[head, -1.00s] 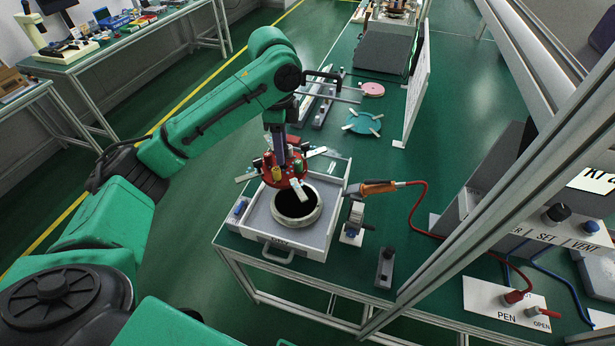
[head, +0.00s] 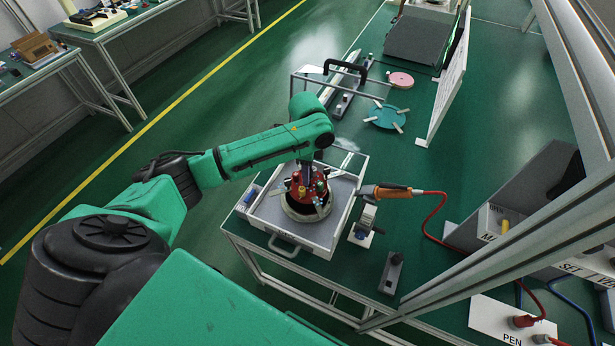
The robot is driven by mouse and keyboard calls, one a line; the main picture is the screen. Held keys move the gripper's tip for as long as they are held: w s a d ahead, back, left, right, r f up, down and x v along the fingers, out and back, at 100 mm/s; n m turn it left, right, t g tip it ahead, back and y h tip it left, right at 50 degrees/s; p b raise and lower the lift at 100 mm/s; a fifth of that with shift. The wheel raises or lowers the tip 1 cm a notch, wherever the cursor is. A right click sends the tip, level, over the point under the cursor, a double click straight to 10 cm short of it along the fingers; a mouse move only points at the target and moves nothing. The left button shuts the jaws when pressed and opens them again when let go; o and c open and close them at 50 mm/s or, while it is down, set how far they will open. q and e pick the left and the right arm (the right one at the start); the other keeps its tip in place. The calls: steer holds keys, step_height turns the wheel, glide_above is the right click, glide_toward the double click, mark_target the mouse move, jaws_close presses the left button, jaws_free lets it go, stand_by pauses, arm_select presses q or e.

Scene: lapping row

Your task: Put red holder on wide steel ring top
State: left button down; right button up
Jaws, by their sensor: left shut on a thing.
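The red holder (head: 299,191) carries several coloured knobs and pale arms. My left gripper (head: 306,180) is shut on it from above, and the fingertips are partly hidden by the holder's parts. The wide steel ring (head: 305,216) sits in the white tray (head: 265,220). The holder is over the ring and covers most of its opening. I cannot tell whether the holder rests on the ring or is just above it. My right gripper is not in view.
An orange-handled tool (head: 388,191) on a red cable lies at the tray's right edge. A small stand (head: 363,225) and a grey block (head: 391,272) stand to the right. A teal disc (head: 387,117) and a pink disc (head: 400,79) lie behind. A frame post crosses the right side.

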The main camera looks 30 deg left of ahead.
arm_select(q)
step_height(320, 180, down, 3)
steer(key=shift+s+r, duration=0.1)
steer(key=shift+s, duration=0.05)
steer(key=shift+f, duration=0.85)
steer(key=c, duration=0.5)
jaws_free()
steer(key=shift+c, duration=0.2)
step_height(320, 180, up, 13)
steer(key=shift+r+b, duration=0.15)
steer(key=shift+b, duration=0.6)
